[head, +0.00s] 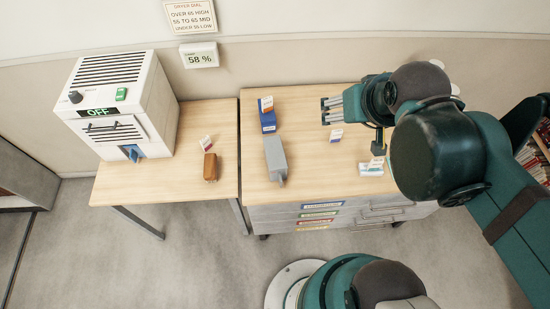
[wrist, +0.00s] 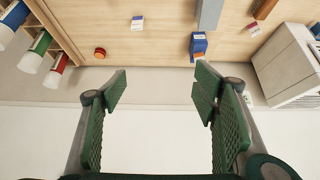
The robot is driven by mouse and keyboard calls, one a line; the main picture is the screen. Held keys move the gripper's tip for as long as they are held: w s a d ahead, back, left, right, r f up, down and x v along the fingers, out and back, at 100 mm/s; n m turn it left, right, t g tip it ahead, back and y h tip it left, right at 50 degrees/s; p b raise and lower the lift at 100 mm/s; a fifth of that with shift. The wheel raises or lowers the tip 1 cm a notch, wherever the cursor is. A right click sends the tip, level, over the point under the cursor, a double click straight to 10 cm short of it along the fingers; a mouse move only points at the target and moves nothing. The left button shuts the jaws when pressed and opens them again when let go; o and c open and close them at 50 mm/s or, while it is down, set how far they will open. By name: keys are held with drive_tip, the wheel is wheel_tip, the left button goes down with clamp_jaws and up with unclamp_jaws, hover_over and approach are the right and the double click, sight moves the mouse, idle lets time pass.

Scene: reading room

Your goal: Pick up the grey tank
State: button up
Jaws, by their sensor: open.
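The grey tank (head: 275,158) lies on the wooden top of the drawer cabinet, near its left side, in the head view. Part of it shows at the top edge of the wrist view (wrist: 209,13). My gripper (head: 326,110) is open and empty, above the right half of the cabinet top, to the right of the tank and apart from it. In the wrist view my gripper (wrist: 160,88) has its fingers wide apart with only wall between them.
A blue box (head: 267,118) stands just behind the tank; a small card (head: 336,135) stands to its right. A brown block (head: 210,167) and a white machine (head: 122,105) reading OFF are on the left table. Capped tubes (wrist: 37,45) and a red button (wrist: 100,52) show in the wrist view.

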drive_tip(key=n+g+b, duration=0.1)
drive_tip(key=g+b, duration=0.4)
drive_tip(key=g, duration=0.2)
hover_over(275, 152)
drive_tip(key=f, duration=2.5)
drive_tip(key=shift+d+f, duration=0.25)
drive_tip(key=shift+d, duration=0.1)
drive_tip(key=shift+a+f, duration=0.35)
drive_tip(key=shift+f, duration=0.35)
drive_tip(key=shift+f+b, duration=0.35)
drive_tip(key=shift+f, duration=0.95)
drive_tip(key=shift+f+b, duration=0.35)
drive_tip(key=shift+f, duration=2.25)
